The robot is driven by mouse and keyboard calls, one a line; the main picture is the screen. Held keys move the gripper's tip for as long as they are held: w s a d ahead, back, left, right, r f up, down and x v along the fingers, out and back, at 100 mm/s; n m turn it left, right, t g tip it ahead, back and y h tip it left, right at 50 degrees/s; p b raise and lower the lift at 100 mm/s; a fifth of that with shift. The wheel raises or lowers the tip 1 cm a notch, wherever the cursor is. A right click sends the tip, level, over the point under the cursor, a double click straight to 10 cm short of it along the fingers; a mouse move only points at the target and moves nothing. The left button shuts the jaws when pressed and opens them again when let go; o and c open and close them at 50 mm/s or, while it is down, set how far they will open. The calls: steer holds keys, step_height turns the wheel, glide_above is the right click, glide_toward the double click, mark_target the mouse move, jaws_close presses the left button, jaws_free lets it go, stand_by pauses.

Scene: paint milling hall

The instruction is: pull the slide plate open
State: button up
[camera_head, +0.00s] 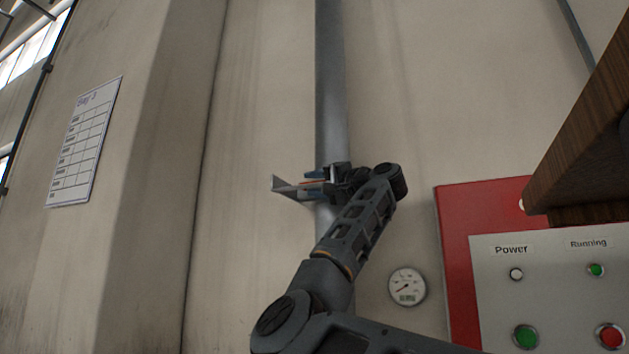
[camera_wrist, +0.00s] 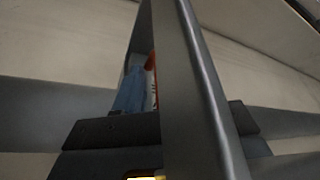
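A vertical grey pipe (camera_head: 331,80) runs down the wall in the head view. At its middle sits a small fitting with blue parts (camera_head: 316,174), an orange-red strip and a grey wedge-shaped plate (camera_head: 285,188) that sticks out to the left. This looks like the slide plate. My gripper (camera_head: 338,180) is dark and at the fitting's right side; its fingers are too small and overlapped to make out. In the wrist view a long grey bar (camera_wrist: 195,90) crosses close up, with a blue part (camera_wrist: 130,92) and a red-and-white strip behind it. I cannot tell whether the gripper touches the plate.
A round gauge (camera_head: 407,287) is on the wall below right. A red panel (camera_head: 465,240), a grey control box (camera_head: 550,290) with buttons and lamps, and a wooden overhang (camera_head: 590,125) stand at the right. A chart (camera_head: 83,145) hangs at the left.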

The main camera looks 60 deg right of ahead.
steer(key=shift+w, duration=0.25)
jaws_close()
stand_by(0.5)
